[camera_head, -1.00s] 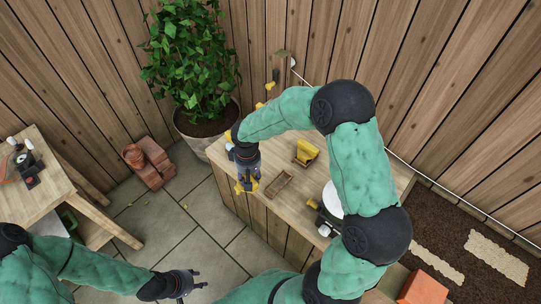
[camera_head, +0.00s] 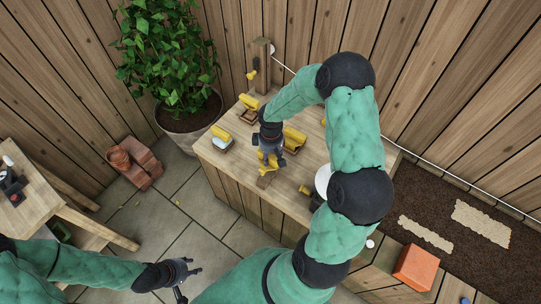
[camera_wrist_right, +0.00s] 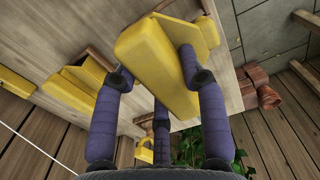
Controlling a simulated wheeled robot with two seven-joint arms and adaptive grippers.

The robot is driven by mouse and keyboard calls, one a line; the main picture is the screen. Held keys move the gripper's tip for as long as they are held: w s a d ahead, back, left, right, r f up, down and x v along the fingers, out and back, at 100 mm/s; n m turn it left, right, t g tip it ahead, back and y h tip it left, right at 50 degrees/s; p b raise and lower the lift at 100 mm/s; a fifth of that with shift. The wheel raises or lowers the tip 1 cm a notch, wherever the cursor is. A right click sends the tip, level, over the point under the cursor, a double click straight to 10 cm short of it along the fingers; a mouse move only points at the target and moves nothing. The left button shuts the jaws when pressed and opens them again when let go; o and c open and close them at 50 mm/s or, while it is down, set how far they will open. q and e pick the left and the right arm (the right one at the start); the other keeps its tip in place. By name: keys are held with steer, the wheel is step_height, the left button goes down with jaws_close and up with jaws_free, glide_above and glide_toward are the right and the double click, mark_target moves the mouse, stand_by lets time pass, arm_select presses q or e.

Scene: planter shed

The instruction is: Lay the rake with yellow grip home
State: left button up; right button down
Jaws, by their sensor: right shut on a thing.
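My right gripper (camera_head: 268,158) is low over the wooden bench and shut on the yellow grip of a tool. In the right wrist view, the yellow grip (camera_wrist_right: 158,68) is a thick block between the fingers. I take it for the rake; its working end is not clear. A small wooden rest (camera_head: 265,181) lies just below the gripper in the head view, partly covered. Whether the grip touches it, I cannot tell. My left gripper (camera_head: 195,268) is open and empty above the paving, away from the bench.
Other yellow pieces stand on the bench (camera_head: 220,168): one at its left end (camera_head: 221,133), one at the back (camera_head: 249,102), and one right beside the gripper (camera_head: 294,138). A potted plant (camera_head: 188,125) stands behind left. A white round thing (camera_head: 322,179) is partly behind my right arm.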

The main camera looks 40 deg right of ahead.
steer(key=shift+f+b, duration=1.7)
steer(key=shift+f, duration=0.5)
steer(key=shift+f, duration=0.3)
steer(key=shift+f+b, duration=0.75)
steer(key=shift+b, duration=0.1)
steer(key=shift+f+b, duration=0.35)
steer(key=shift+f, duration=0.1)
steer(key=shift+f+b, duration=0.4)
steer(key=shift+f, duration=0.05)
steer(key=c, duration=0.6)
jaws_free()
steer(key=shift+c, duration=0.2)
